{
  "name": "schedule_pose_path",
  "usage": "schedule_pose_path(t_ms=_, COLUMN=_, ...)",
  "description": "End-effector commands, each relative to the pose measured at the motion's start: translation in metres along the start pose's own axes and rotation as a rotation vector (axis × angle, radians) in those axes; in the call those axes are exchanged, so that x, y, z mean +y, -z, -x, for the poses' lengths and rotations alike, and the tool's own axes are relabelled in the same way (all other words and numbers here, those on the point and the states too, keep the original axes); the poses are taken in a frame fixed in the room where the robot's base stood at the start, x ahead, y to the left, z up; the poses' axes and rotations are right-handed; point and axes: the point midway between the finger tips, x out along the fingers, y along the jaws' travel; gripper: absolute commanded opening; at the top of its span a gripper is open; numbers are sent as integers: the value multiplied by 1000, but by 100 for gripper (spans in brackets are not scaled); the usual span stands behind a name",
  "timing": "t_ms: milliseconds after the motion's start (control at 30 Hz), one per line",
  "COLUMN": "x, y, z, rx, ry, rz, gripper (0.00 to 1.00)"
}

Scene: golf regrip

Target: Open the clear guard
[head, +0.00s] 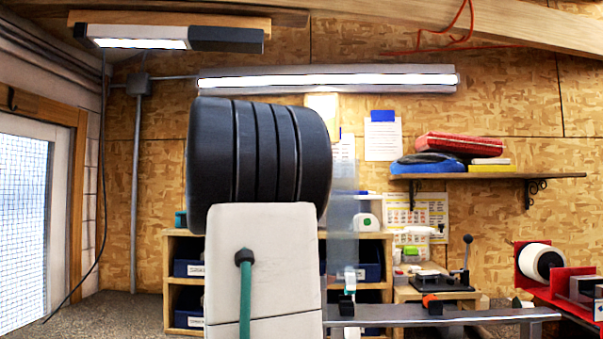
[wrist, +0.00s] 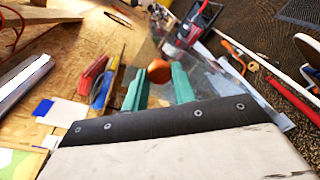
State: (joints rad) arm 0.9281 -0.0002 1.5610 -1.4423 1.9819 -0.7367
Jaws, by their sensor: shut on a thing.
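My gripper (wrist: 160,74) shows in the wrist view, with its two green fingers on either side of a round orange knob (wrist: 159,69); it is shut on the knob. The clear guard (wrist: 222,86) shows as a see-through sheet beside and beyond the fingers. In the head view the clear guard (head: 343,215) is a pale upright panel just right of my arm, partly hidden by it. My arm hides the gripper and the knob there. How the knob joins the guard cannot be made out.
A grey rail (head: 440,318) runs right from behind my arm. A black lever fixture (head: 445,281) stands behind it. A red stand with a white roll (head: 541,262) is at the far right. Shelves with dark bins (head: 190,267) stand behind my arm.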

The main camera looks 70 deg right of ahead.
Motion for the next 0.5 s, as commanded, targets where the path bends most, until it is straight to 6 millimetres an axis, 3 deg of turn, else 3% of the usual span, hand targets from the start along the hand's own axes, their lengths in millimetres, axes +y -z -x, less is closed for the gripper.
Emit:
schedule_pose_path(t_ms=467, x=-6, y=4, z=-1, rx=-1, ry=9, rz=16, gripper=0)
schedule_pose_path(t_ms=500, x=-6, y=4, z=-1, rx=0, ry=10, rz=16, gripper=37)
